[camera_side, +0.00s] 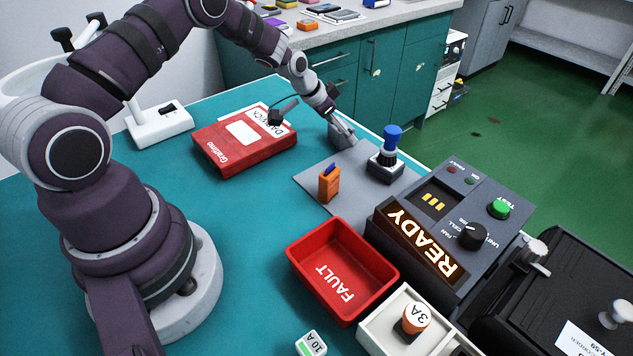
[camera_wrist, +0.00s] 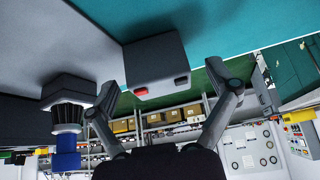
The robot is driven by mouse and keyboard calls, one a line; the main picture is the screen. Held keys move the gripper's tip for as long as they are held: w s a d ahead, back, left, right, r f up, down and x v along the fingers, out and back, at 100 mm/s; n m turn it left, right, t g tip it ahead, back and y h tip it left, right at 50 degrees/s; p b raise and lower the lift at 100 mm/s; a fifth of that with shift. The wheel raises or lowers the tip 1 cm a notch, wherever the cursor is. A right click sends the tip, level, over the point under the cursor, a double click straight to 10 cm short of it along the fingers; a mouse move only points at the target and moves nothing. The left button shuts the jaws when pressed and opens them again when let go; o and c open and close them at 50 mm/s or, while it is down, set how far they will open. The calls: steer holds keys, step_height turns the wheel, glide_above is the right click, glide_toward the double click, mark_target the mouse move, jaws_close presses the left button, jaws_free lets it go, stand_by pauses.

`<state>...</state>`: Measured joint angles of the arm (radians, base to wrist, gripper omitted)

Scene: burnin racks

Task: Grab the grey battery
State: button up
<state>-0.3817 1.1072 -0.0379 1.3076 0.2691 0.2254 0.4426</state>
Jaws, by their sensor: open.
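The grey battery (camera_wrist: 155,62) is a plain grey block with small red and dark marks on its near end. In the wrist view it lies between and just beyond the two spread fingers of my gripper (camera_wrist: 162,80). The gap between the fingers looks wider than the block, and I cannot tell whether either finger touches it. In the side view my gripper (camera_side: 343,132) is low over the far edge of the grey mat (camera_side: 311,179). There I cannot clearly tell the grey battery from the fingers.
An orange battery (camera_side: 329,184) and a blue-handled device (camera_side: 388,157) stand near my gripper. A red book (camera_side: 243,142) lies to the left. A red FAULT tray (camera_side: 343,272) and a tester showing READY (camera_side: 445,232) are nearer the camera. Teal table is free around the book.

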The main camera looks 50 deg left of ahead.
steer(key=shift+w+f, duration=0.1)
steer(key=shift+f, duration=0.15)
steer(key=c, duration=1.3)
steer(key=shift+c, duration=0.2)
steer(key=shift+r, duration=0.15)
